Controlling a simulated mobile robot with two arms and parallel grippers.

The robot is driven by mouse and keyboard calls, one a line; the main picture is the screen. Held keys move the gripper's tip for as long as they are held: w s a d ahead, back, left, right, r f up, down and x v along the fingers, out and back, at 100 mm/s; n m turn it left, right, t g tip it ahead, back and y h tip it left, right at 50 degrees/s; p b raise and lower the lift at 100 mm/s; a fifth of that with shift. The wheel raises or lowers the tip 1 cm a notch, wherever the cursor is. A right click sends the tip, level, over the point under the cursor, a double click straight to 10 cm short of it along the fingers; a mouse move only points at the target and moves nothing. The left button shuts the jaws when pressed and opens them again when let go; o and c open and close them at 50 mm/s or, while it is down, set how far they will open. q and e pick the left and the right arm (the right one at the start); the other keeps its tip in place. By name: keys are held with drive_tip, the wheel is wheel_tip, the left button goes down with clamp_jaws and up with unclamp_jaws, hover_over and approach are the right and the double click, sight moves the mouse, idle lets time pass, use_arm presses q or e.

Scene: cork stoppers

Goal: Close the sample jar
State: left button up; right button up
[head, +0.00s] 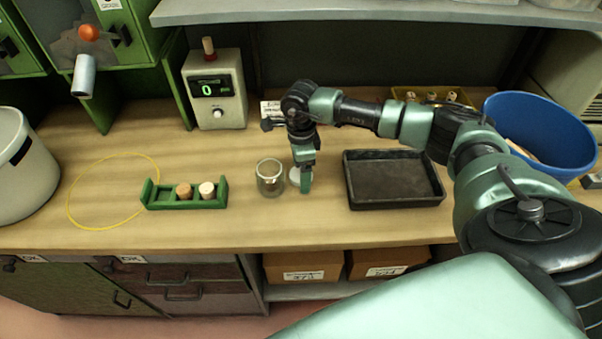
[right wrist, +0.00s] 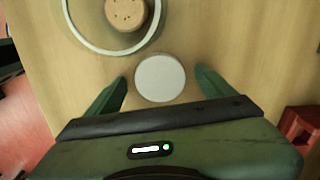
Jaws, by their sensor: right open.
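The glass sample jar (head: 269,178) stands upright on the table in the head view. In the right wrist view its round rim (right wrist: 68,22) is at the top, with a cork stopper (right wrist: 126,13) inside the ring. A white round disc, which looks like the lid (right wrist: 160,77), is apart from the jar; it also shows beside the gripper in the head view (head: 294,176). My right gripper (head: 304,182) points down just right of the jar. Its fingers are open, one on each side of the disc, with visible gaps. My left gripper is not in view.
A green rack (head: 160,202) with two stoppers (head: 184,190) stands left of the jar, near a yellow ring (head: 69,205). A black tray (head: 397,202) lies to the right, with a blue bin (head: 545,115) beyond. A display box (head: 214,92) stands behind.

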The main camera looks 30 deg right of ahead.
drive_tip(key=c, duration=1.5)
drive_tip(key=shift+r+b, duration=2.15)
drive_tip(key=shift+r, duration=7.9)
drive_tip(key=shift+c, duration=0.2)
